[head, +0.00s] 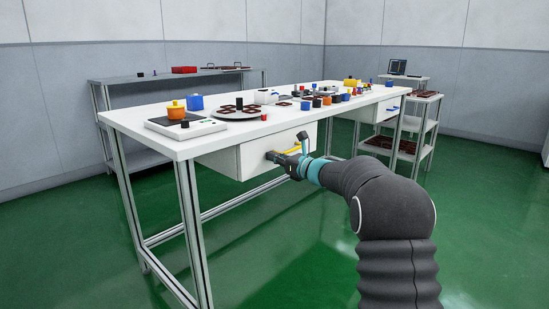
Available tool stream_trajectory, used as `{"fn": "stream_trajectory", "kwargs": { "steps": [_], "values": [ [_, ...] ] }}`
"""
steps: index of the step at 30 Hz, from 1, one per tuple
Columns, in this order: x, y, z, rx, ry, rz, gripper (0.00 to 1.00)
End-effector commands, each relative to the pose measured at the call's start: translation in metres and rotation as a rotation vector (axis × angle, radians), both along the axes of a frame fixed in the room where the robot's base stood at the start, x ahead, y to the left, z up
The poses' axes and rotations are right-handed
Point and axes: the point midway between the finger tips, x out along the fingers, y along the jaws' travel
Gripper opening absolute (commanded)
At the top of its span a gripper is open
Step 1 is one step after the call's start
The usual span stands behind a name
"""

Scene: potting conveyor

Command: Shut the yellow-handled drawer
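The white drawer (256,146) hangs under the near end of the long white table. Its yellow handle (291,150) runs along the front face. My gripper (273,156) is at the drawer front, right at the handle, and hides part of it. Whether the gripper touches or grasps the handle is too small to tell, and so is the opening of its fingers. I cannot tell from this view how far the drawer stands out of its housing.
A second drawer with a blue handle (391,109) is under the table's far end. The white tabletop (147,112) carries a scale (187,126), round trays and several coloured blocks. A shelf cart (432,97) stands at the right. The green floor in front is clear.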

Motion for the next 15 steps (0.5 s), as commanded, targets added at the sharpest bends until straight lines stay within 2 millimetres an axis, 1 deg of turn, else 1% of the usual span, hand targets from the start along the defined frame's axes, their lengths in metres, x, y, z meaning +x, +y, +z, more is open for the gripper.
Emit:
{"fn": "stream_trajectory", "kwargs": {
  "steps": [1,2,7,11,14,15],
  "values": [
    [0.001,0.005,0.003,0.003,-0.004,0.003,0.00],
    [0.001,0.006,0.003,0.003,-0.005,0.004,0.00],
    [-0.004,0.001,0.004,0.003,-0.007,0.005,0.00],
    [-0.014,-0.015,0.002,0.003,-0.005,0.001,0.00],
    [-0.024,-0.029,0.002,0.003,-0.004,0.000,0.00],
    [-0.031,-0.036,0.003,0.003,-0.003,-0.001,0.00]
  ]
}}
